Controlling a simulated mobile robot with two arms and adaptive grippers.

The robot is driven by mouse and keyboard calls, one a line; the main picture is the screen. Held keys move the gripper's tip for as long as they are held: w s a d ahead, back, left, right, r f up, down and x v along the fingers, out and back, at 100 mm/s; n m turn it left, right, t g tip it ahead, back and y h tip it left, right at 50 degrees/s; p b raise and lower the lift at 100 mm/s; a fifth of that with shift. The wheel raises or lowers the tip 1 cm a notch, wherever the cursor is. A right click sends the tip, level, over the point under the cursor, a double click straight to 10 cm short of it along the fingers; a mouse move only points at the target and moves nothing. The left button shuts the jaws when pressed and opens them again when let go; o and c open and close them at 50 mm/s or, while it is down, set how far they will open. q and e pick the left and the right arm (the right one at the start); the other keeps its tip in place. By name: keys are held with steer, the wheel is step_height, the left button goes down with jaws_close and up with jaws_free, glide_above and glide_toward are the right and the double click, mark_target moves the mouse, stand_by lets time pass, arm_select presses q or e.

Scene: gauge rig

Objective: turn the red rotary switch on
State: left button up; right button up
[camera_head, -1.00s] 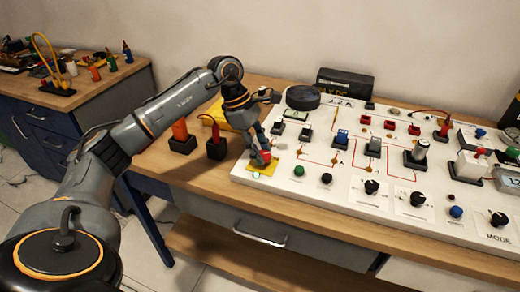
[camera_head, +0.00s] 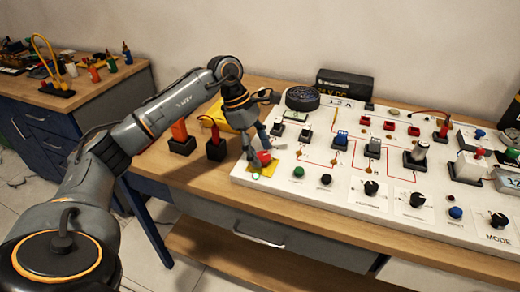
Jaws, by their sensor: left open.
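The red rotary switch (camera_head: 264,157) sits on a yellow plate (camera_head: 262,171) at the front left corner of the white gauge board. My left gripper (camera_head: 260,150) is pointed down at the switch, with its fingers open beside and behind the red knob. I cannot tell whether a finger touches the knob. Part of the switch is hidden by the fingers. The right gripper is not in view.
The white board (camera_head: 335,205) carries several knobs, buttons and red sockets right of the switch. Two black-based holders (camera_head: 215,150) stand on the wooden table to the left. A black power box (camera_head: 344,84) stands behind.

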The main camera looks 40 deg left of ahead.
arm_select(q)
steer(key=v, duration=1.2)
steer(key=shift+f, duration=0.15)
